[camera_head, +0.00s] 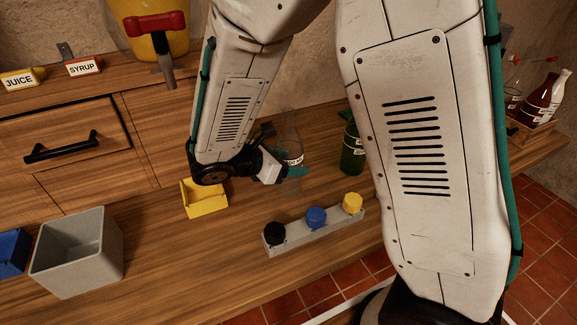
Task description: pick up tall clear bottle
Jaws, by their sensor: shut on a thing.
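A tall clear bottle (290,142) with a pale label stands near the middle of the wooden worktop, in the head view. My gripper (281,173) is at the bottle's lower part and is shut on it, with teal fingertips at its side. The bottle looks about upright. Its base is partly hidden by my gripper, and I cannot tell whether it touches the worktop.
A green bottle (352,152) stands right of the clear bottle, partly behind my arm. A grey block (330,233) with black, blue and yellow caps lies in front. A yellow bin (205,200), grey bin (75,262) and blue bin (12,252) stand left. More bottles (541,98) stand far right.

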